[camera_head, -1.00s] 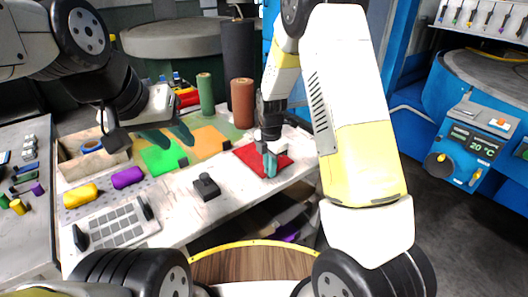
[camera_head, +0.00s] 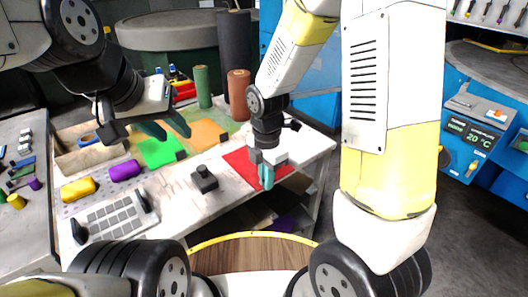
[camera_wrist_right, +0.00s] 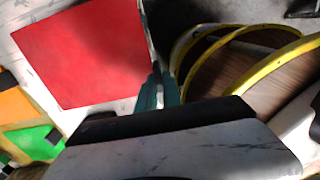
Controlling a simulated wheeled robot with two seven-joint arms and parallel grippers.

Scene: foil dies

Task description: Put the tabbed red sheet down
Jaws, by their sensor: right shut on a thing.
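The red sheet (camera_head: 240,160) is at the table's right front, partly hidden behind my right arm and gripper. It also shows in the right wrist view (camera_wrist_right: 85,50), where it appears flat. My right gripper (camera_head: 267,178) points down at the sheet's front side. In the right wrist view, its teal fingers (camera_wrist_right: 157,82) are together at the sheet's edge. The sheet's tab is hidden, probably between the fingers. I cannot tell whether the sheet touches the table. My left gripper (camera_head: 164,128) is open and empty above the table, near the green sheet.
A green sheet (camera_head: 157,152) and an orange sheet (camera_head: 203,134) with dark tabs lie left of the red one. A black block (camera_head: 204,179) stands in front. Yellow (camera_head: 79,189) and purple (camera_head: 125,171) pieces lie left. Green (camera_head: 202,87) and brown (camera_head: 239,95) rolls stand behind.

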